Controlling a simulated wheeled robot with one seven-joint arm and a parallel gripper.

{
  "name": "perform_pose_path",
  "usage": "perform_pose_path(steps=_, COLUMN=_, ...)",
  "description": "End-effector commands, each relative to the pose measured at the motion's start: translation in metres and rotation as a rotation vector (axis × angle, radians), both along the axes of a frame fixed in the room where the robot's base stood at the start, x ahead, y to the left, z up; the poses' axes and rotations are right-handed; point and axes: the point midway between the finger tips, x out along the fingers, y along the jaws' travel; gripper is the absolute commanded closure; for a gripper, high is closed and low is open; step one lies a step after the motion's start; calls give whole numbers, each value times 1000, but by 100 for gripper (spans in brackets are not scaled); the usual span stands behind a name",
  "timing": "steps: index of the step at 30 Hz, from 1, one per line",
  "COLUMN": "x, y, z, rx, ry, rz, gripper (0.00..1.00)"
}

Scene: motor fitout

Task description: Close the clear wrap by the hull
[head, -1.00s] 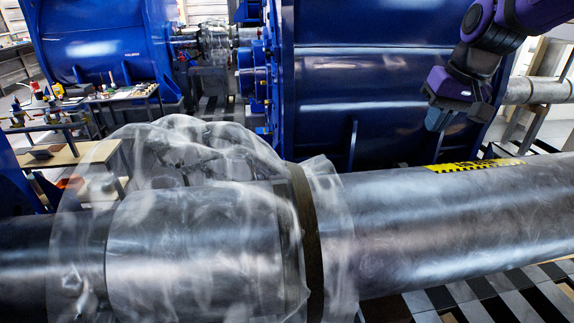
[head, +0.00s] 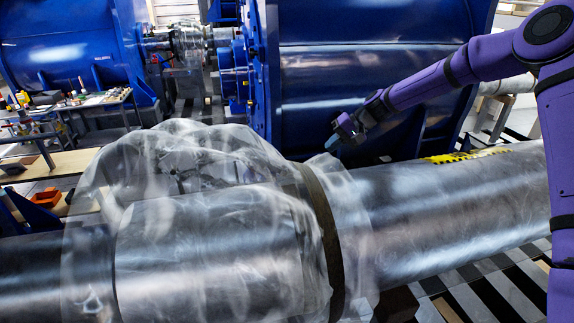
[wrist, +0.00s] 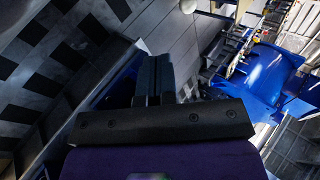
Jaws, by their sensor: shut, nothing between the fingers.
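The clear wrap (head: 215,240) lies bunched and see-through around the thick metal shaft, in the middle and left of the head view. A dark band (head: 325,225) circles it near its right end. The blue hull (head: 370,70) stands behind the shaft. My gripper (head: 335,141) is just above and behind the wrap's right end, in front of the hull, and looks apart from both. It is shut and empty. In the wrist view the shut fingers (wrist: 155,80) point away over the floor, and I cannot make out the wrap there.
The bare shaft (head: 450,215) runs right, with a yellow-and-black strip (head: 465,156) on top. A bench with small tools (head: 75,103) and an orange tray (head: 46,198) are at the left. A second blue housing (head: 70,45) stands at the back left.

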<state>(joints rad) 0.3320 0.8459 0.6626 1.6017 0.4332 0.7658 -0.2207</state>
Motion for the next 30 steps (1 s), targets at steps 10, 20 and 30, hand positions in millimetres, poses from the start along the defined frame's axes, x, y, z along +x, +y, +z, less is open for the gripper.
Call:
perform_pose_path(steps=10, x=11, y=10, z=-20, rx=46, ry=15, rz=-18, gripper=100)
perform_pose_path(steps=20, x=9, y=52, z=-59, rx=45, ry=17, rz=-16, gripper=100)
perform_pose_path(steps=30, x=9, y=98, z=-81, rx=44, ry=13, rz=-16, gripper=100)
